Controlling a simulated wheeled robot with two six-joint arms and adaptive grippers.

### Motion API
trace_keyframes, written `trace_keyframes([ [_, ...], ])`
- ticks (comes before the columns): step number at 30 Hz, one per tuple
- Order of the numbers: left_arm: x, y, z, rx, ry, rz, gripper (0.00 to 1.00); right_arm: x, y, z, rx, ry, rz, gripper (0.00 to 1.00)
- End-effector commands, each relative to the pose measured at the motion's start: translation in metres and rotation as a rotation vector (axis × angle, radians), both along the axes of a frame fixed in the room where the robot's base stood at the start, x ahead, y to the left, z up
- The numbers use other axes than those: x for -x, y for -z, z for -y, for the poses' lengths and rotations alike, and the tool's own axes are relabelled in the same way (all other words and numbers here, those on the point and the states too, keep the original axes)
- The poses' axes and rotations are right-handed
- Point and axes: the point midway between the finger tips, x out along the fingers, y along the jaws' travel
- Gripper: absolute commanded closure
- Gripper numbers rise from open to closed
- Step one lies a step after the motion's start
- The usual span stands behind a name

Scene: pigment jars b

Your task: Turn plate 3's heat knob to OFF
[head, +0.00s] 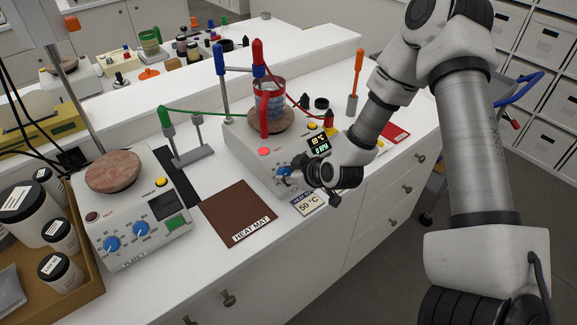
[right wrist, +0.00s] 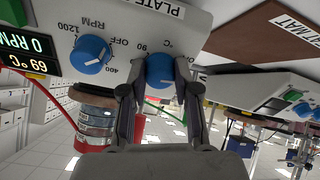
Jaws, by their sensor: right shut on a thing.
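The middle hotplate (head: 245,148) has a glass beaker of liquid (head: 270,98) on its round top. My right gripper (head: 291,174) is at its front panel. In the right wrist view, the blue heat knob (right wrist: 160,70), marked °C with OFF and 90 beside it, sits between the fingers of my right gripper (right wrist: 156,92), which is shut on it. The other blue knob, the RPM knob (right wrist: 91,54), stands free beside it. The display (right wrist: 28,52) reads 0 RPM and seemingly 69 °C. The plate's number is out of view on its label. My left gripper is not in view.
A second hotplate (head: 165,253) with blue knobs stands at left, beside a box of white jars (head: 20,205). A brown heat mat (head: 237,213) and a 50 °C card (head: 308,203) lie in front. Clamp stands (head: 221,85) and a green cable (head: 205,112) are behind.

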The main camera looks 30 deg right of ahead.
Motion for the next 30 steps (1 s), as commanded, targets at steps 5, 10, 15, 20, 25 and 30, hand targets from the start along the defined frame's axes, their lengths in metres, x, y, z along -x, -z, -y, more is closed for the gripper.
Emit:
trace_keyframes([
  [5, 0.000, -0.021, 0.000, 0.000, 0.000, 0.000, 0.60, 0.000, -0.004, 0.000, 0.113, -0.111, 0.007, 1.00],
  [10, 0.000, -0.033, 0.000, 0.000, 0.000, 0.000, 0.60, 0.000, -0.003, 0.001, 0.209, -0.204, 0.015, 1.00],
  [15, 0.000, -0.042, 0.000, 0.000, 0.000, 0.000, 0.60, 0.000, -0.003, 0.001, 0.280, -0.273, 0.021, 1.00],
  [20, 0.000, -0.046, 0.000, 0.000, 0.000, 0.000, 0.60, 0.000, -0.002, 0.001, 0.320, -0.313, 0.025, 1.00],
  [25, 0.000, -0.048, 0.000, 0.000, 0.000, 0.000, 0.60, -0.001, -0.001, 0.001, 0.340, -0.332, 0.027, 1.00],
  [30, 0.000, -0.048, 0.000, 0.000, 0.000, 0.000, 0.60, -0.001, 0.000, 0.001, 0.345, -0.337, 0.027, 1.00],
])
